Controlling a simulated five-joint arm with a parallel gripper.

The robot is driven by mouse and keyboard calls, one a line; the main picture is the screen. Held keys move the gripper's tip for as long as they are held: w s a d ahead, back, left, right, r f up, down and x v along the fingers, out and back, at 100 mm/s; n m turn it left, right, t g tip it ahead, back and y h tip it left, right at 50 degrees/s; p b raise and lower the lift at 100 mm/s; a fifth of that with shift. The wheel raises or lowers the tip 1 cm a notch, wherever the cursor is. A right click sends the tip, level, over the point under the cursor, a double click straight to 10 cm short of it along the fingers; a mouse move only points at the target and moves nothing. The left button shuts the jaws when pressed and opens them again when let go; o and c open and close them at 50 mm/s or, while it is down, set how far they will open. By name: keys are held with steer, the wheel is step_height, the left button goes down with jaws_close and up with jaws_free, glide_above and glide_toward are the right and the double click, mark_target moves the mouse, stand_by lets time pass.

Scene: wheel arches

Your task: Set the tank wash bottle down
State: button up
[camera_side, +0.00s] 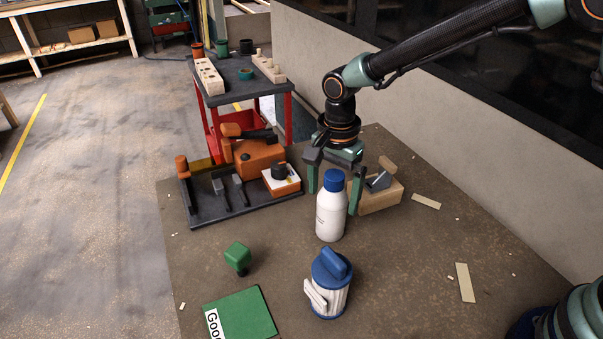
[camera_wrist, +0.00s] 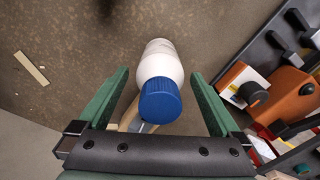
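The white bottle with a blue cap, which I take as the tank wash bottle (camera_side: 330,216), appears to stand upright on the brown worktop. Its small label print is too fine to read. My gripper (camera_side: 333,202) hangs above with its two green fingers spread, one on each side of the bottle's cap and upper part. In the wrist view, the bottle (camera_wrist: 160,62) lies between the fingers, with a gap visible on both sides. Its blue cap is nearest the palm. Whether the fingers are level with the bottle in depth is hard to tell.
A white ribbed canister with a blue lid (camera_side: 329,288) stands in front. A green knobbed piece (camera_side: 237,256) and green book (camera_side: 246,315) are front left. A dark tool tray (camera_side: 210,211) is left, a wooden block (camera_side: 378,200) behind right.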

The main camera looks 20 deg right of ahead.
steer(key=r, duration=1.1)
steer(key=shift+s+d+r, duration=0.15)
steer(key=shift+d+r, duration=0.05)
steer(key=shift+d, duration=0.05)
steer(key=shift+s+d+r, duration=0.1)
steer(key=shift+d+r, duration=0.2)
steer(key=shift+r, duration=0.3)
steer(key=s+d+r+n+t, duration=0.1)
steer(key=s+d+n+t, duration=0.1)
steer(key=s+d+n, duration=0.4)
steer(key=s+d+r+n+t, duration=0.2)
steer(key=s+d+n, duration=0.4)
steer(key=d, duration=0.6)
steer(key=shift+s+r+n+t, duration=0.25)
steer(key=shift+n+t, duration=0.05)
steer(key=shift+t, duration=0.5)
